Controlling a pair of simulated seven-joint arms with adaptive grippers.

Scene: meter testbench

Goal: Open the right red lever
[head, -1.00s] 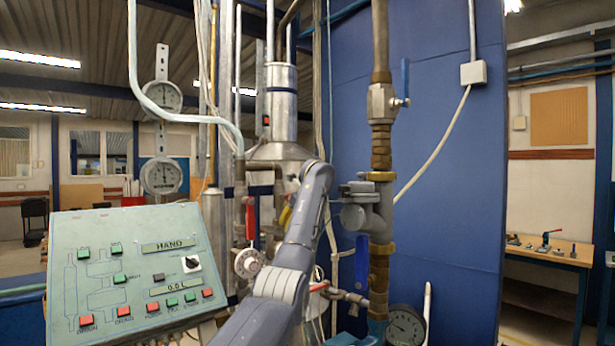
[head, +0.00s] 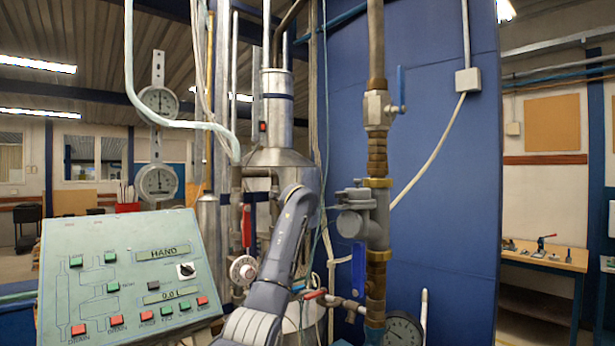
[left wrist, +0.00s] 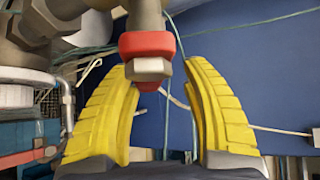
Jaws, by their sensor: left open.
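My left arm rises from the bottom of the head view, and its gripper is hidden behind the forearm there. In the left wrist view my left gripper (left wrist: 162,75) is open, its yellow ribbed fingers on either side of a red part (left wrist: 145,44) with a metal nut. I cannot tell whether the fingers touch it. In the head view, one red lever (head: 246,225) hangs upright left of my arm. Another red handle (head: 315,294) lies nearly level on a low pipe to the right. My right gripper is not in view.
The green control panel (head: 125,275) stands at the left. A vertical pipe with a grey valve body (head: 365,217), blue levers (head: 359,268) and a gauge (head: 402,328) stands to the right. Pipes and a steel vessel (head: 280,170) crowd the space around my arm.

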